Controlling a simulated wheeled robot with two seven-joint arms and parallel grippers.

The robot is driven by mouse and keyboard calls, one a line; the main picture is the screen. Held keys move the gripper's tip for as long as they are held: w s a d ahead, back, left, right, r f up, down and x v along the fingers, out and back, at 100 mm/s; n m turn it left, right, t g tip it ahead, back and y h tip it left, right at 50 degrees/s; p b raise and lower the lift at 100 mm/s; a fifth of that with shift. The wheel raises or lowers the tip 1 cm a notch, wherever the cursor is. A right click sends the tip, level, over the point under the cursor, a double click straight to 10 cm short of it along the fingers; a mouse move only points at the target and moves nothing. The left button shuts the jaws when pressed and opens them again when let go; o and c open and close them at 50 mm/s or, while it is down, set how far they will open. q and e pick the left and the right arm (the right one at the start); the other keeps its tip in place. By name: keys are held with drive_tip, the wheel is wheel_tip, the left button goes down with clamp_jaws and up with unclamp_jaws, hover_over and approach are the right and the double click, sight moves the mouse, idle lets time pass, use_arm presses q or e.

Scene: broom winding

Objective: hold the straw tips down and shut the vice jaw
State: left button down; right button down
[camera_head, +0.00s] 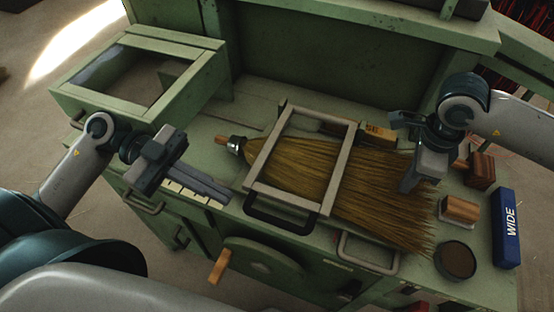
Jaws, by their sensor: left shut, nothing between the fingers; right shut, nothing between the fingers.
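The broom (385,200) lies flat on the green bench, its bound neck (236,143) at the left and its straw fanned out to the right. The pale rectangular vice jaw frame (332,180) lies across the middle of the straw, with a black handle (280,214) on its front side. I cannot tell how tightly it presses. My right gripper (408,186) is shut and empty, pointing down over the straw near the tips; contact is unclear. My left gripper (222,194) is shut and empty, left of the frame above the bench's front edge.
A blue "WIDE" box (506,228), a round dark tin (455,261), a wooden block (459,209) and a brown block (480,171) stand at the right. A crank wheel's wooden grip (219,266) juts out in front. A green open-topped frame (141,75) stands back left.

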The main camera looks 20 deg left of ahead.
use_arm(q)
drive_tip(key=s+d+r+m+g+y, duration=0.1)
drive_tip(key=s+r+m+g+y, duration=0.2)
drive_tip(key=s+r+m+g, duration=0.5)
drive_tip(key=w+r+m+t+y, duration=0.1)
drive_tip(key=w+r+m, duration=0.25)
drive_tip(key=w, duration=0.25)
drive_tip(key=w+r+m+y, duration=0.2)
drive_tip(key=w+r+m, duration=0.1)
drive_tip(key=w+m, duration=0.25)
drive_tip(key=t+y, duration=0.5)
drive_tip(key=y, duration=0.3)
hover_over(284, 198)
drive_tip(key=shift+n, duration=0.3)
drive_tip(key=f, duration=1.3)
drive_tip(key=shift+d, duration=0.35)
drive_tip(key=shift+w+a+f+t+y, duration=0.15)
drive_tip(key=shift+w+f+y, duration=0.05)
drive_tip(key=shift+f+y, duration=0.25)
drive_tip(key=shift+w+a+f+t+y, duration=0.15)
drive_tip(key=shift+f+y, duration=0.2)
drive_tip(key=shift+f, duration=0.15)
drive_tip(key=shift+f, duration=0.15)
drive_tip(key=shift+f, duration=2.1)
